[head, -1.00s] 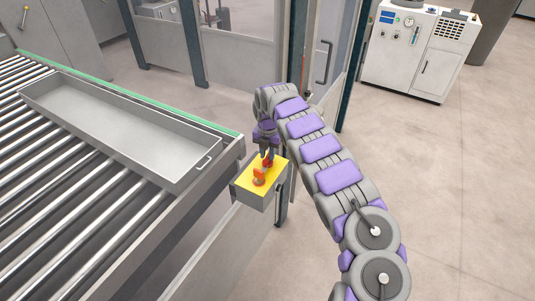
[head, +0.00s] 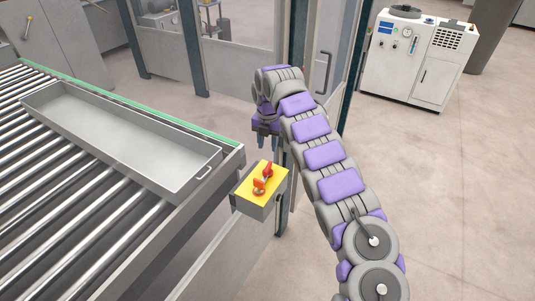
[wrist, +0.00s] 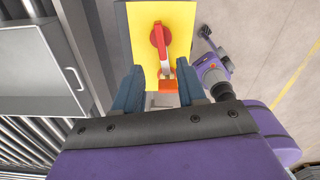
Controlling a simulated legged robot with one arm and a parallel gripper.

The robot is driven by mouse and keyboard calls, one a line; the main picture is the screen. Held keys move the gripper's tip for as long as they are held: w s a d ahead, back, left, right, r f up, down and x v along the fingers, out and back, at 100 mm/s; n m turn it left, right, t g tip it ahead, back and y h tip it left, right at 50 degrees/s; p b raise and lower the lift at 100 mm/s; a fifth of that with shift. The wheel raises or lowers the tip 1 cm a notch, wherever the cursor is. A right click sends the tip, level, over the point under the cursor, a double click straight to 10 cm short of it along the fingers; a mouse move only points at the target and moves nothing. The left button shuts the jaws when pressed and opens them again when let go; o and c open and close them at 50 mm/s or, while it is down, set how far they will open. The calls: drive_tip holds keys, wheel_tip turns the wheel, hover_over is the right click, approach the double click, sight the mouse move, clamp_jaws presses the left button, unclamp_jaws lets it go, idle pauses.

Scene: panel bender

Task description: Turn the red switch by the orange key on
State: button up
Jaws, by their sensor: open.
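A grey control box (head: 257,208) with a yellow top (head: 273,185) sits at the conveyor's near right edge. Its small red and orange parts stand close together in the head view. In the wrist view, the red switch (wrist: 160,38) is a round knob with a bar pointing down the picture. The orange key (wrist: 168,86) is a small block below that bar, near the fingers. My gripper (head: 267,143) is open and empty, its fingers pointing down just beyond the box, with a visible gap to the parts. In the wrist view, its fingers (wrist: 158,76) lie either side of the key.
A grey tray (head: 125,135) lies on the roller conveyor (head: 60,205) to the left. A glazed enclosure with dark posts (head: 190,45) stands behind the box. A white cabinet (head: 405,65) is at the back right. The floor on the right is clear.

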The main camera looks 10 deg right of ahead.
wheel_tip(320, 180, up, 8)
drive_tip(key=p, duration=0.1)
drive_tip(key=shift+f+p, duration=0.25)
drive_tip(key=shift+p, duration=0.15)
drive_tip(key=s+d+r+m+g+h+b, duration=0.1)
drive_tip(key=s+r+m+b, duration=0.15)
drive_tip(key=s+m, duration=0.75)
drive_tip(key=s+r+m+b, duration=0.1)
drive_tip(key=s+m+b, duration=0.3)
drive_tip(key=s+m, duration=0.55)
drive_tip(key=s+a+f+m+b, duration=0.1)
drive_tip(key=s+f+m, duration=0.2)
drive_tip(key=s, duration=0.8)
drive_tip(key=s+a+f+m+b, duration=0.2)
drive_tip(key=s+f, duration=0.3)
drive_tip(key=s, duration=0.6)
drive_tip(key=s+a+f+m+y+b, duration=0.1)
drive_tip(key=s+f+m, duration=0.4)
drive_tip(key=s, duration=0.6)
drive_tip(key=shift+s+a+g+b, duration=0.3)
drive_tip(key=shift+a+g+b, duration=0.15)
drive_tip(key=shift+a, duration=0.1)
